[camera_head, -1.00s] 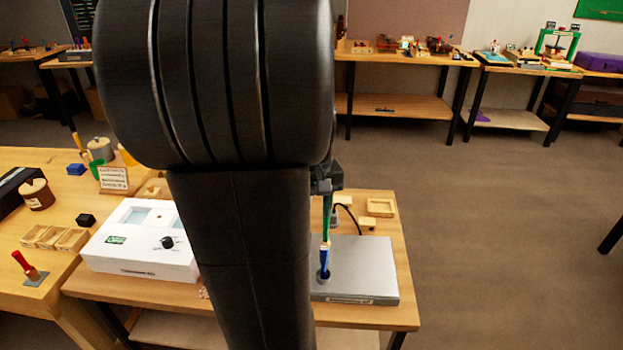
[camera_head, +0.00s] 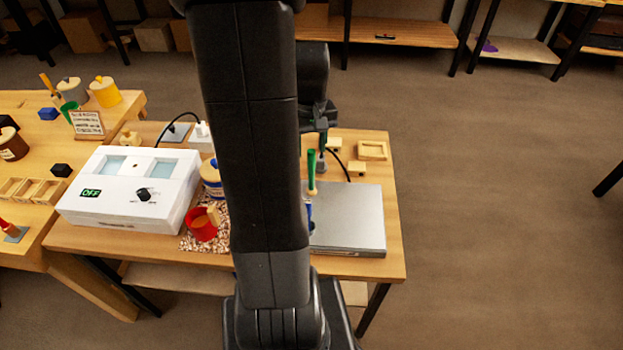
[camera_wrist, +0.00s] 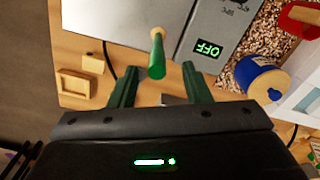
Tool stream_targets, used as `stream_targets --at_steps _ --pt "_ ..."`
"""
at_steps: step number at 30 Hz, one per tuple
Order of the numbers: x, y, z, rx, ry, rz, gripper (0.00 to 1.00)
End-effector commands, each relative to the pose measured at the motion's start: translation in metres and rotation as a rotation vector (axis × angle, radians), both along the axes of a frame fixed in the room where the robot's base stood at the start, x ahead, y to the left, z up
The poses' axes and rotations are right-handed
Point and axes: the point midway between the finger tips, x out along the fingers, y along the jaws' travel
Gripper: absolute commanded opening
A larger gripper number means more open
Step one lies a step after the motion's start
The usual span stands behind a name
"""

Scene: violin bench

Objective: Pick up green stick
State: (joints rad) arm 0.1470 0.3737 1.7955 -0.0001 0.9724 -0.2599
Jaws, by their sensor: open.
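The green stick (camera_head: 312,168) has a green shaft and a pale wooden end. It stands roughly upright at the grey plate (camera_head: 355,215), partly beside my arm in the head view. In the wrist view the green stick (camera_wrist: 157,64) lies between the tips of my gripper (camera_wrist: 158,72), its green end toward the camera. The gripper's green fingers are apart, one on each side of it, and I cannot tell whether they touch it. A blue piece (camera_head: 308,215) shows just in front of it, mostly hidden by my arm.
A white box (camera_head: 130,190) marked OFF and a red mug (camera_head: 202,224) are to the left. A small wooden tray (camera_head: 373,150) and a black cable (camera_head: 338,158) are behind the plate. Floor (camera_head: 480,200) to the right is clear.

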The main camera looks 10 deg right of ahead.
Motion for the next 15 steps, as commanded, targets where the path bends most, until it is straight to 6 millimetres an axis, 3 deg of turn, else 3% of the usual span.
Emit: stream_targets --at_steps 15 --pt "0.002 -0.003 -0.051 0.001 0.002 0.0 0.44"
